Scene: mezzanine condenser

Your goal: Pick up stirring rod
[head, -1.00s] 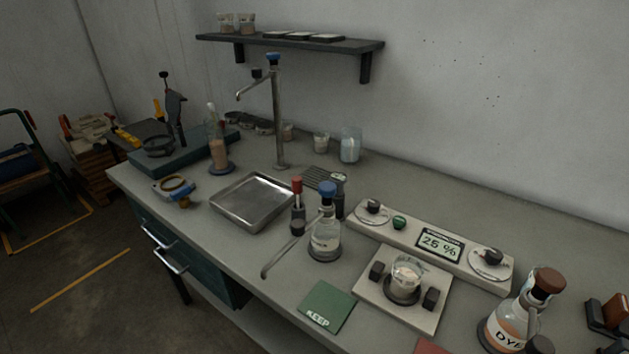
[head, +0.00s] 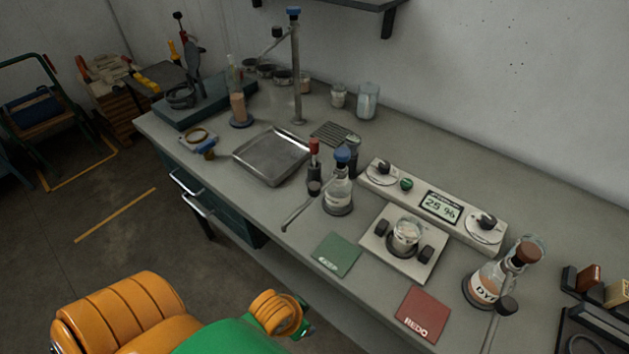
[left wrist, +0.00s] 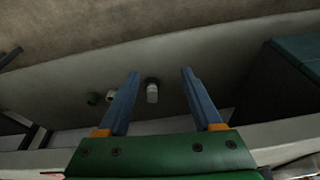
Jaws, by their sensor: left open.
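A thin grey rod (head: 297,214) with a dark knob lies slanted at the bench's front edge, beside a blue-capped flask (head: 338,192). A similar dark-knobbed rod (head: 491,331) is at the lower right, by the DYE bottle (head: 489,283). I cannot tell which of these is the stirring rod. My left gripper (left wrist: 160,71) is open, its two blue fingers wide apart with nothing held. In the left wrist view a small pale cylinder (left wrist: 152,93) shows beyond the fingers, apart from them. My right gripper is not in view.
A metal tray (head: 272,157), a green mat (head: 337,255) and a red REDO mat (head: 423,314) lie on the bench. A stirrer plate with a beaker (head: 406,233) stands before a panel reading 25 % (head: 440,207). A tall tap stand (head: 296,75) rises behind.

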